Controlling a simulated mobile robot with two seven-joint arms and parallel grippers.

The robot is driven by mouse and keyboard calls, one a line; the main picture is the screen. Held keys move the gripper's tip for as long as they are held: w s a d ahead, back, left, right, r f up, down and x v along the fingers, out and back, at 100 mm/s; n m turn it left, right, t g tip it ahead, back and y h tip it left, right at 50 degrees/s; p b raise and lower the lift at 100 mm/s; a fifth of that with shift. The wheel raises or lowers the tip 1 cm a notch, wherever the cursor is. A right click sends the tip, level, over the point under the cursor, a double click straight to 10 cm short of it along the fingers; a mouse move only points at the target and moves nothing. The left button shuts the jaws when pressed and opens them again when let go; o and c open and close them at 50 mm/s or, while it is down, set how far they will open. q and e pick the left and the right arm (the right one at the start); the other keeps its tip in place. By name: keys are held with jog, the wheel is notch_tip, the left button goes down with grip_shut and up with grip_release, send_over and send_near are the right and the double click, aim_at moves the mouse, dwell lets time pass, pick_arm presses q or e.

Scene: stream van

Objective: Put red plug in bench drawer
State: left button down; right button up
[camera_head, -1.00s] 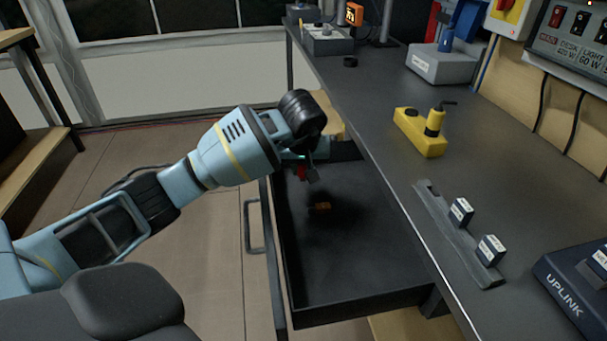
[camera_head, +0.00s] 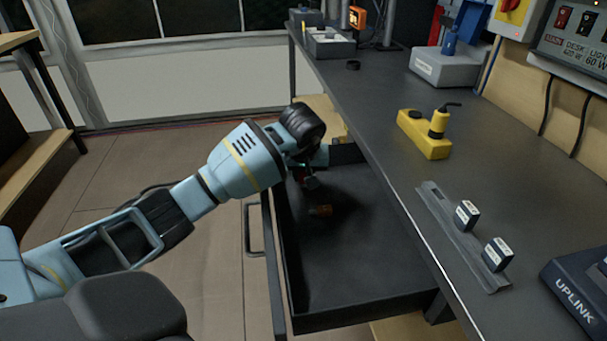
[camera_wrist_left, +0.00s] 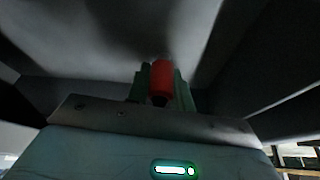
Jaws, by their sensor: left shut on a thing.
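My left gripper (camera_head: 306,180) is over the open bench drawer (camera_head: 345,290), near its left back part, pointing down. It is shut on the red plug (camera_wrist_left: 162,76), which shows between the two fingers in the left wrist view. My right gripper is not in view.
The dark bench top (camera_head: 400,195) is right of the drawer. On it are a yellow device (camera_head: 424,139), a rail (camera_head: 460,235) with two small dark blocks, and an UPLINK box (camera_head: 582,285). The drawer's front half is clear.

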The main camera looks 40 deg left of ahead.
pick_arm(q)
jog(key=shift+f, duration=0.15)
jog(key=c, duration=1.2)
grip_release()
jog(key=shift+c, duration=0.2)
jog(key=shift+r, duration=0.4)
jog(key=p+v, duration=0.2)
jog(key=v, duration=0.9)
jog(key=shift+r+p, duration=0.3)
jog(key=shift+s+d, duration=0.1)
